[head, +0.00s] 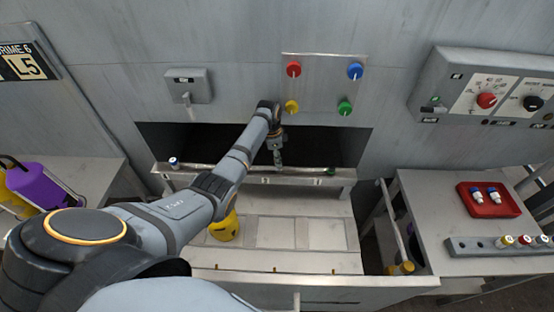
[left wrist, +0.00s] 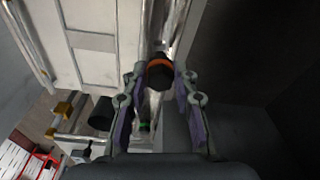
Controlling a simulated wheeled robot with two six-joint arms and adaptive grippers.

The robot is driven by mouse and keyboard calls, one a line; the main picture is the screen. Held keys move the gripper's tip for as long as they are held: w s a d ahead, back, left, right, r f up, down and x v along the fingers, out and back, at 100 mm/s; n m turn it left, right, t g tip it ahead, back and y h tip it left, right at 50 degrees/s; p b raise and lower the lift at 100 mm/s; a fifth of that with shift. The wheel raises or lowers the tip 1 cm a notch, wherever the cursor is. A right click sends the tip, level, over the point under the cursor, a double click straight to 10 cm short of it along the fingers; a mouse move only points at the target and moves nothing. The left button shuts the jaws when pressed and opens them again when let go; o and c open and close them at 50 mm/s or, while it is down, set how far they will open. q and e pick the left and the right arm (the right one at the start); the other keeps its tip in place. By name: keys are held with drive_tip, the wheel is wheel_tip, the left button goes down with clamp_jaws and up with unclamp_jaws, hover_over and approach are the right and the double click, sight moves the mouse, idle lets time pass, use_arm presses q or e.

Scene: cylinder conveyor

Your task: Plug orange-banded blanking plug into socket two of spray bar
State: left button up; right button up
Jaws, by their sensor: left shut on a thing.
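The spray bar (head: 225,169) runs across the front of the dark opening in the head view. My left gripper (head: 278,158) is over its middle-right part, pointing down. In the left wrist view my left gripper (left wrist: 161,82) is shut on the black blanking plug with an orange band (left wrist: 160,73), held between its fingertips. The plug is over or at the bar; I cannot tell whether it is seated in a socket. The socket under it is hidden. My right gripper is not in view.
A blue-and-white plug (head: 173,162) stands at the bar's left end and a green-banded plug (head: 331,171) at its right end. A red tray (head: 488,211) and a grey rack (head: 470,247) with several plugs are on the right table. A yellow object (head: 224,228) stands below my arm.

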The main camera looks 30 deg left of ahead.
use_arm(q)
drive_tip(key=shift+d+r, duration=0.1)
drive_tip(key=shift+d, duration=0.1)
drive_tip(key=shift+p, duration=0.35)
drive_tip(key=shift+a+f+b, duration=0.1)
drive_tip(key=shift+f+b, duration=0.4)
drive_tip(key=shift+f, duration=0.15)
drive_tip(key=shift+f+b, duration=0.3)
drive_tip(key=shift+f, duration=0.25)
drive_tip(key=shift+r, duration=0.1)
drive_tip(key=shift+p, duration=0.4)
drive_tip(key=shift+p, duration=0.3)
